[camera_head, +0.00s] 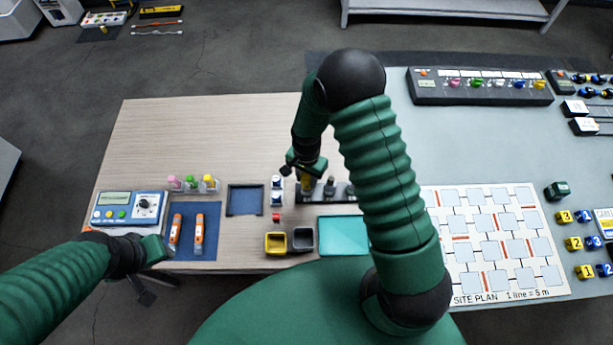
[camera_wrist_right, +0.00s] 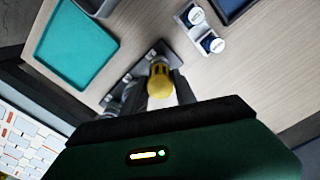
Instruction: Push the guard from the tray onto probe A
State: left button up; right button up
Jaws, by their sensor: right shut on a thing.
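My right gripper (camera_head: 303,167) is over the left end of a dark probe rack (camera_head: 338,201). In the right wrist view its fingers (camera_wrist_right: 161,92) are shut on a yellow, round-topped piece, which looks like the guard (camera_wrist_right: 160,76). The guard (camera_head: 306,184) is upright at the rack's end; whether it touches a probe there is hidden. Probe A cannot be told by label; grey probes (camera_head: 329,187) stand further right in the rack. The teal tray (camera_head: 342,236) is empty where visible. My left gripper (camera_head: 150,285) hangs at the table's front left edge; its jaws are unclear.
White-and-blue containers (camera_head: 277,190) stand just left of the rack. Yellow (camera_head: 276,243) and grey (camera_head: 302,239) bins sit in front. A blue meter (camera_head: 128,208) and orange tools (camera_head: 175,230) lie at left. A site plan (camera_head: 492,240) lies right. The back left tabletop is clear.

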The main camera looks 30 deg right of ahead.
aim_at(307, 177)
jog(key=o, duration=1.4)
jog(key=shift+c, duration=0.2)
jog(key=shift+r+p, duration=0.6)
jog(key=shift+r, duration=0.1)
notch_tip(307, 177, up, 6)
jog(key=p, duration=0.5)
jog(key=shift+r, duration=0.2)
jog(key=s+a+r+n+t+b, duration=0.2)
jog(key=s+r+n+b, duration=0.3)
jog(key=s+r+n, duration=0.5)
jog(key=shift+s+a+r+n+t, duration=0.15)
jog(key=shift+s+r+n+t, duration=0.15)
jog(key=shift+r+n, duration=0.35)
